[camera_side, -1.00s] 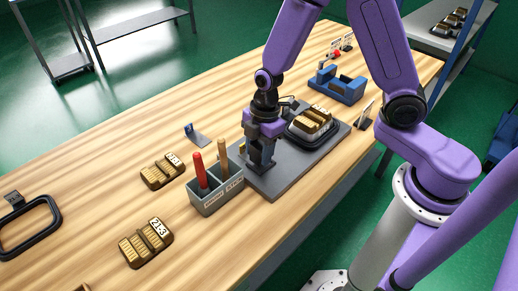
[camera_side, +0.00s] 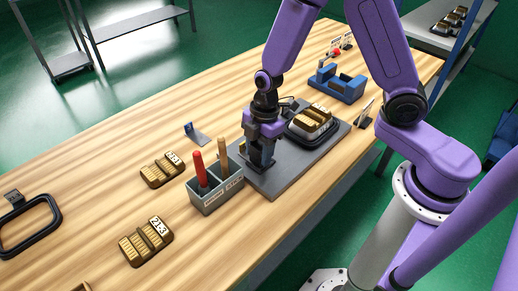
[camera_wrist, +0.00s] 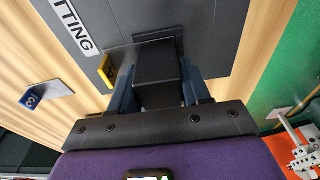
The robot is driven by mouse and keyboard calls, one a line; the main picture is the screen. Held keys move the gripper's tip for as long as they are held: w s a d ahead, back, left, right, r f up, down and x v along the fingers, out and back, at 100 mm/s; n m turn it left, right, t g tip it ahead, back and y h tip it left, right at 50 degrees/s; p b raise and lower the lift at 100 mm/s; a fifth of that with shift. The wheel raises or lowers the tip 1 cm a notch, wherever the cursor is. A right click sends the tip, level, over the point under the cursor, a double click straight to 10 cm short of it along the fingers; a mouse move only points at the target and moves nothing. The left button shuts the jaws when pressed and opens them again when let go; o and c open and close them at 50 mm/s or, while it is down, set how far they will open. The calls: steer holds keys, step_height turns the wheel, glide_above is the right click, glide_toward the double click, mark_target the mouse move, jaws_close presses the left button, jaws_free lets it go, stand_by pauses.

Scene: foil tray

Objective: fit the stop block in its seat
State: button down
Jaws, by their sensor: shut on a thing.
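My gripper (camera_wrist: 158,92) is shut on the stop block (camera_wrist: 157,72), a dark block between its two fingers in the wrist view. In the side view my gripper (camera_side: 262,160) points down at the near-left part of the grey base plate (camera_side: 285,178). In the wrist view a dark rectangular outline, which looks like the seat (camera_wrist: 122,53), shows at the block's far end on the plate. The block hides part of it. I cannot tell whether the block's lower end is inside the seat or just above it.
A grey holder (camera_side: 215,197) with red and tan handles stands close left of my gripper. A foil tray (camera_side: 312,125) sits on the plate to the right. A yellow piece (camera_wrist: 106,72) is beside the block.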

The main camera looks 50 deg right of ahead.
mark_target(259, 146)
steer(key=shift+f, duration=0.15)
stand_by(0.6)
steer(key=c, duration=0.8)
jaws_free()
steer(key=shift+o, duration=0.2)
steer(key=shift+r, duration=2.25)
steer(key=o, duration=0.6)
